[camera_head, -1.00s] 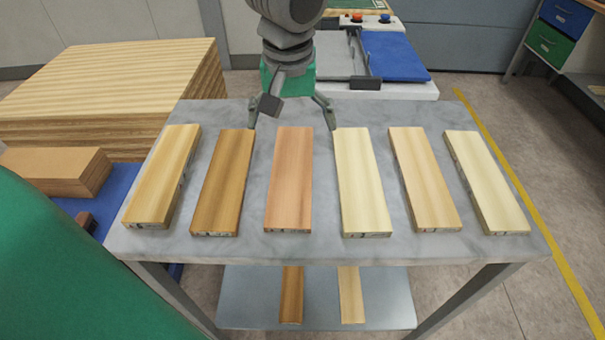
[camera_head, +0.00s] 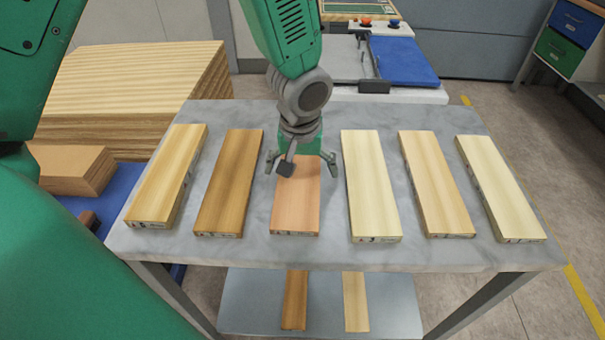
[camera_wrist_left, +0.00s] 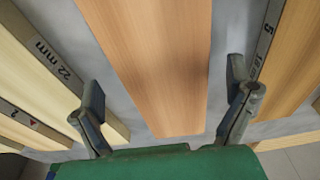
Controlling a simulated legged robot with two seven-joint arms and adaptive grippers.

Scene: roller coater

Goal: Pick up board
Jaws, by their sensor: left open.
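Several boards lie apart in a row on the grey table. The reddish board (camera_head: 296,205) is third from the left. My left gripper (camera_head: 302,163) is open and empty over this board's upper half, one finger on each side of it. In the left wrist view the reddish board (camera_wrist_left: 160,60) runs between the two open fingers (camera_wrist_left: 166,92), with gaps on both sides. A pale board (camera_head: 370,190) is on its right and a darker brown board (camera_head: 228,185) on its left in the head view. My right gripper is out of view.
The table (camera_head: 400,258) has narrow gaps between boards. Other boards are a tan one (camera_head: 436,185), a pale one (camera_head: 502,190) and a yellowish one (camera_head: 167,180). A wood stack (camera_head: 135,90) stands at the left. Two strips lie on the lower shelf (camera_head: 395,305).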

